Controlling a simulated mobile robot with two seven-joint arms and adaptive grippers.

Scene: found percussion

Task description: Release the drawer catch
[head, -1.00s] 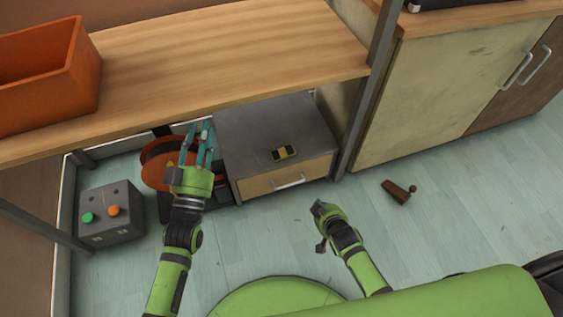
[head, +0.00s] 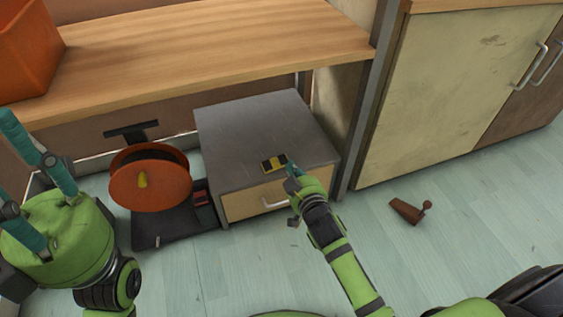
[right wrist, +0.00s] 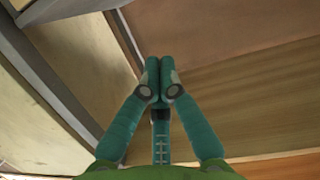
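The drawer catch appears to be the small yellow and black block (head: 274,162) on the front of the grey cabinet top (head: 250,125). Below it is the pale wooden drawer front (head: 240,204) with a light handle (head: 275,204); the drawer looks closed. My right gripper (head: 290,170) is just right of the block, its tips close to it; I cannot tell whether they touch. In the right wrist view its fingers (right wrist: 159,72) are pressed together with nothing seen between them. The block does not show there. My left gripper (head: 8,158) is at the left edge, fingers spread and empty.
A wooden bench top (head: 200,50) with an orange bin (head: 25,55) overhangs behind the cabinet. An orange reel (head: 150,185) stands left of it. A metal post (head: 367,110) rises at its right. A brown wedge-like piece (head: 405,211) lies on open floor at the right.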

